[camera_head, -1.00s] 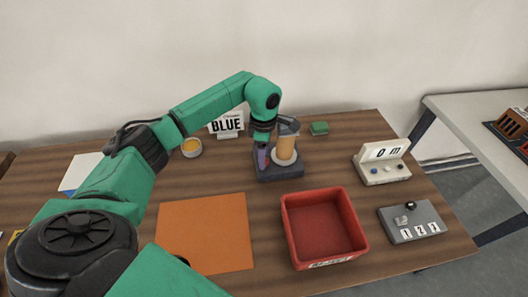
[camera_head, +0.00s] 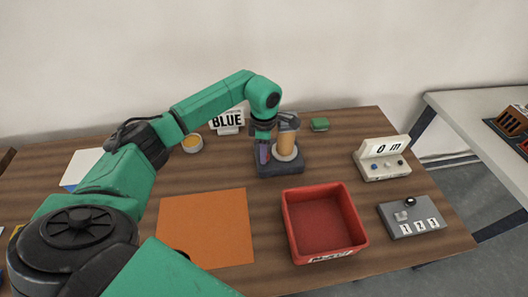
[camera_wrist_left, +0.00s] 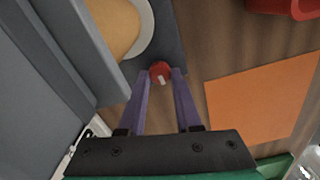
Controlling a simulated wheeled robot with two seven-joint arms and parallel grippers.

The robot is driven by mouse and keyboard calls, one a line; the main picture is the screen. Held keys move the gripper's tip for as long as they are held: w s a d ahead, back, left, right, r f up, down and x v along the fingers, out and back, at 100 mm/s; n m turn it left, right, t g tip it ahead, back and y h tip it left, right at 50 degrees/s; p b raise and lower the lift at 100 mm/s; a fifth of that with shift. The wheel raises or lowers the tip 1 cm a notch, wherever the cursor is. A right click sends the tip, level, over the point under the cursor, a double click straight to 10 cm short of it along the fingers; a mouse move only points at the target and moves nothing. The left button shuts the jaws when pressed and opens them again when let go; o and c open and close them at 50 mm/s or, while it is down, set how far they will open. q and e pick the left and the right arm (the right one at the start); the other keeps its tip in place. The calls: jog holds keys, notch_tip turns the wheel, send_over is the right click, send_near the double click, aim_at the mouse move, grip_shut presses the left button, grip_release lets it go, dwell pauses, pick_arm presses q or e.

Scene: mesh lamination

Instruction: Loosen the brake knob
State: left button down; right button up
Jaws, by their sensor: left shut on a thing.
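The brake knob (camera_wrist_left: 160,70) is a small red knob with a pale mark, low beside the roll stand in the left wrist view. The purple fingers of my left gripper (camera_wrist_left: 161,80) sit on either side of it, shut on it. In the head view my left gripper (camera_head: 263,152) points down at the left side of the dark grey stand (camera_head: 281,170). The stand carries an upright tan roll (camera_head: 287,140) on a pale flange. The fingers mostly hide the knob in the head view. My right gripper is not in view.
An orange sheet (camera_head: 207,228) and a red bin (camera_head: 324,224) lie in front of the stand. A display box (camera_head: 383,160) and a grey numbered block (camera_head: 412,218) are at right.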

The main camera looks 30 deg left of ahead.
pick_arm(q)
jog(key=n+b, duration=0.1)
jog(key=n, duration=0.2)
jog(key=shift+n, duration=0.4)
jog(key=n+b, duration=0.1)
jog(key=n, duration=0.3)
jog(key=shift+d+n, duration=0.1)
jog(key=shift+n, duration=0.2)
jog(key=n, duration=0.4)
jog(key=shift+b, duration=0.4)
jog(key=shift+d+r+n, duration=0.1)
jog(key=shift+d+n, duration=0.05)
jog(key=shift+n, duration=2.15)
jog(key=c, duration=0.6)
grip_release()
jog(key=shift+s, duration=0.1)
